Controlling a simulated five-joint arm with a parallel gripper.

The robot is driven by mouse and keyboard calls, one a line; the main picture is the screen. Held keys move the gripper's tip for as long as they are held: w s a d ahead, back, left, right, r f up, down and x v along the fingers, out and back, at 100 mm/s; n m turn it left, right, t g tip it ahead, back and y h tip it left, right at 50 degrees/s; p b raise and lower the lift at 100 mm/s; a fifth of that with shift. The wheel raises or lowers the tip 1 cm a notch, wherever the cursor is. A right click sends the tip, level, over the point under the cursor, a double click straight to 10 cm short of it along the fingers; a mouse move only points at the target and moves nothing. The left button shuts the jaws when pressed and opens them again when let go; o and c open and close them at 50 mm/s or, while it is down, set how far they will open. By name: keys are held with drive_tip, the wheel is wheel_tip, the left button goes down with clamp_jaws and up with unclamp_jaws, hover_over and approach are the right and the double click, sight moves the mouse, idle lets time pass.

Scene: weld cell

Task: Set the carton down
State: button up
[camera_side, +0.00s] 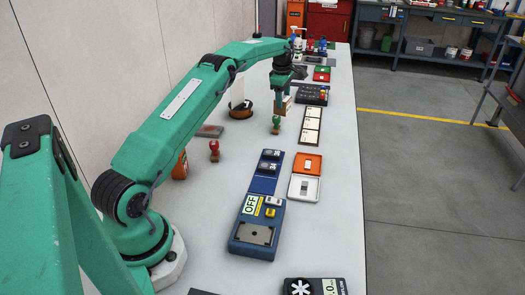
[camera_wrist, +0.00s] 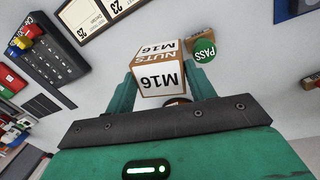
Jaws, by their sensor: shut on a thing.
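The carton (camera_wrist: 163,72) is a small brown box with white labels reading "M16" and "NUTS". In the wrist view it sits between the two green fingers of my gripper (camera_wrist: 163,88), which is shut on it. In the side view my gripper (camera_side: 284,98) points down over the far half of the bench, and a brown bit of the carton (camera_side: 288,103) shows at its fingers. The underside of the carton is hidden, so I cannot tell its height over the bench.
A green-topped PASS stamp (camera_wrist: 205,50) stands close by the carton; the side view shows it too (camera_side: 276,121). A framed date card (camera_side: 311,125) and a dark keypad box (camera_side: 312,95) lie to the right. A red-topped stamp (camera_side: 214,150) stands left. Pale bench (camera_side: 335,200) is clear along the right edge.

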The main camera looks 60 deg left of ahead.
drive_tip(key=shift+a+f, duration=0.2)
drive_tip(key=shift+a, duration=0.25)
drive_tip(key=shift+a+f, duration=0.2)
drive_tip(key=shift+a, duration=0.25)
drive_tip(key=shift+f, duration=0.15)
drive_tip(key=shift+f, duration=1.9)
drive_tip(key=shift+f, duration=0.1)
drive_tip(key=o, duration=1.2)
drive_tip(key=shift+f, duration=0.1)
drive_tip(key=shift+c, duration=0.2)
drive_tip(key=r, duration=0.4)
drive_tip(key=s+r, duration=0.1)
drive_tip(key=r, duration=0.7)
drive_tip(key=shift+s+d+r, duration=0.15)
drive_tip(key=shift+d, duration=0.25)
